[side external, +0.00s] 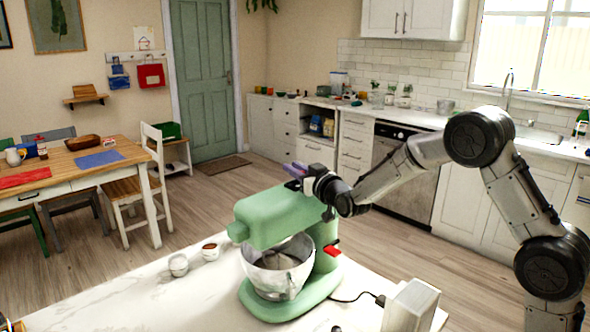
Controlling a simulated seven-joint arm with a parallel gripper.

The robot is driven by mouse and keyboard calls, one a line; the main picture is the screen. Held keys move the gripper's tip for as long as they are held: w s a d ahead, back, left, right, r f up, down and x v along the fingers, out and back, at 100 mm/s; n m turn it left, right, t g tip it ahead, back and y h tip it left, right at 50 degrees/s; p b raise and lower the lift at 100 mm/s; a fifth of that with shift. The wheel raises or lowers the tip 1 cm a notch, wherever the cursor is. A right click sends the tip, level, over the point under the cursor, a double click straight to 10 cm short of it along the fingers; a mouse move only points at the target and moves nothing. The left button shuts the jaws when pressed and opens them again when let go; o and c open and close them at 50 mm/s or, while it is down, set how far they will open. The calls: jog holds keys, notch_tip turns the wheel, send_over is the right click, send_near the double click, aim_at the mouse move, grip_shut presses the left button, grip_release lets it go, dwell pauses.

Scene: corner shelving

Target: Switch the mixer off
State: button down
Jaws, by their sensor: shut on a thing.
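The mint-green stand mixer (275,218) stands on the white marble counter, its head level over a metal bowl (277,268). A red lever or switch (333,250) sticks out on the right side of its column; its setting is too small to tell. My gripper (303,172) is above the rear of the mixer head, reaching in from the right. It is shut on a small purple-blue thing (294,169), whose shape is unclear. The gripper is well above the red lever. Whether it touches the mixer head cannot be told.
Two small cups, one pale (178,265) and one with brown contents (210,252), stand left of the mixer. A white box (411,306) and a black cord (352,297) lie to its right. The counter's left part (120,310) is mostly clear.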

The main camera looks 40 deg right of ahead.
dwell(0.3)
jog(key=shift+d, duration=1)
jog(key=c, duration=0.8)
grip_release()
jog(key=shift+o, duration=0.2)
jog(key=s+a, duration=0.2)
jog(key=s, duration=1.1)
jog(key=shift+s+a, duration=0.3)
jog(key=shift+a, duration=0.05)
